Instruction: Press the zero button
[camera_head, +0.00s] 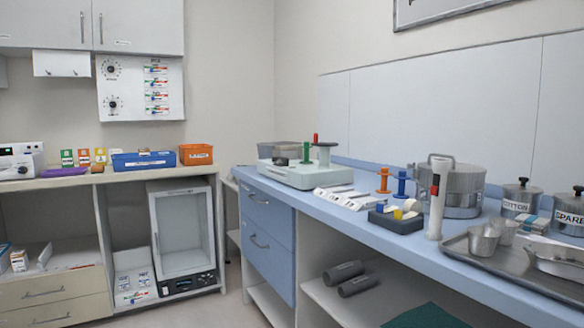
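No zero button can be made out in this view. A pale green-white device with a flat body (305,175), which may be a scale, stands at the far end of the blue counter. A round grey plate on a stem (325,147) and a red-topped green piece (307,150) show at it, and any buttons or lettering on it are too small to read. Neither of my grippers is in view.
The blue counter (425,245) runs along the right. On it are white cards (345,197), a dark block tray (395,222), a white cylinder (438,200), a large metal pot (462,190) and a metal tray (515,265). Clear floor (232,308) lies left of it.

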